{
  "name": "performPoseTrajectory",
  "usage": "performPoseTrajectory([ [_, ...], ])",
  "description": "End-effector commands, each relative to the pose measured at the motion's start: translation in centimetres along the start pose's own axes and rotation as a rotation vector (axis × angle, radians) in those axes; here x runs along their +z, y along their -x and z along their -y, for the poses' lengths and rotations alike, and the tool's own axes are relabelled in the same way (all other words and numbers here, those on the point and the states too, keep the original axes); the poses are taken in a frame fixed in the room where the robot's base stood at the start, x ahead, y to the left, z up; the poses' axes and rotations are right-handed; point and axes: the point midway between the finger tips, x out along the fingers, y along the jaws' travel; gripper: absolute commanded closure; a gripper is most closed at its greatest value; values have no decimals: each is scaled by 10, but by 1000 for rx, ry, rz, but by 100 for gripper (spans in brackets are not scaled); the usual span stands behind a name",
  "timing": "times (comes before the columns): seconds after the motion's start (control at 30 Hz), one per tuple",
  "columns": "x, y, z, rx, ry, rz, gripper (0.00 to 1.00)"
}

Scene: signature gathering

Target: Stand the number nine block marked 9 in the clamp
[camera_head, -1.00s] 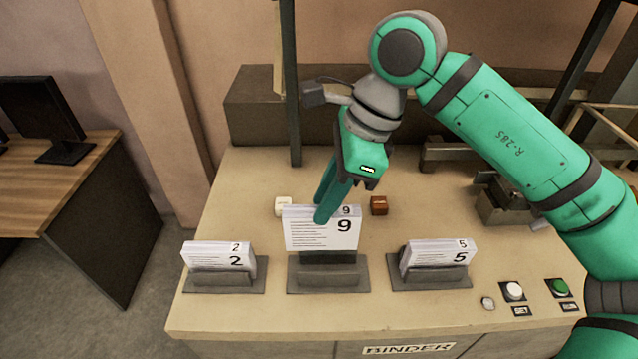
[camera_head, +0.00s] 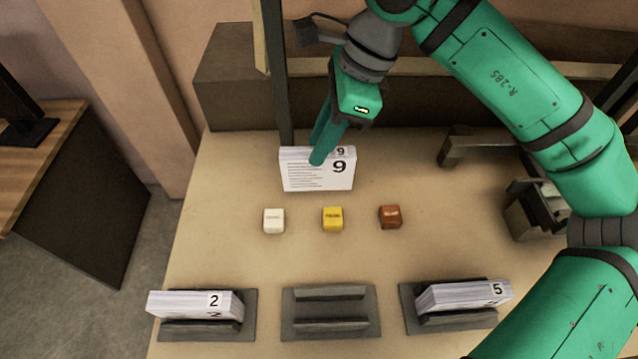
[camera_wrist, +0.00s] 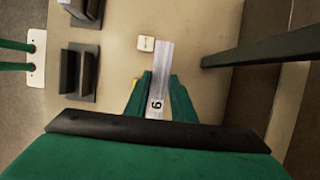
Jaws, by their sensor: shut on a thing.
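The number nine block (camera_head: 325,180) is a white stack of pages with a black 9 on its front and top edge. My gripper (camera_head: 318,160) is shut on its top, and the block is upright, raised above the table behind the small cubes. In the wrist view the block (camera_wrist: 163,65) stands between my two green fingers (camera_wrist: 162,95), its 9 near the bottom.
White (camera_head: 273,221), yellow (camera_head: 333,219) and brown (camera_head: 390,217) cubes lie in a row. In front, an empty grey holder (camera_head: 331,312) sits between holders with block 2 (camera_head: 195,304) and block 5 (camera_head: 465,297). A dark post (camera_head: 277,75) rises behind the block.

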Motion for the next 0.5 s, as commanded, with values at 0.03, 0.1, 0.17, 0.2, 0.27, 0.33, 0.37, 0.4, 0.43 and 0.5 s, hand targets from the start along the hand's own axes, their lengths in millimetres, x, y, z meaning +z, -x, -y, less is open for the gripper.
performPoseTrajectory([
  [0.03, -4, -10, -1, 3, -1, 2, 100],
  [0.1, -8, -21, -1, 2, 0, 1, 100],
  [0.17, -10, -29, -1, 2, 0, 1, 100],
  [0.2, -12, -33, -1, 1, -1, 2, 100],
  [0.27, -13, -37, -1, 1, 0, 2, 100],
  [0.33, -14, -40, -1, 1, 0, 1, 100],
  [0.37, -15, -42, -1, 1, 0, 0, 100],
  [0.4, -16, -45, -1, 1, 0, 0, 100],
  [0.43, -17, -47, -1, 1, 0, 0, 100],
  [0.5, -20, -56, -1, 2, -1, 2, 100],
])
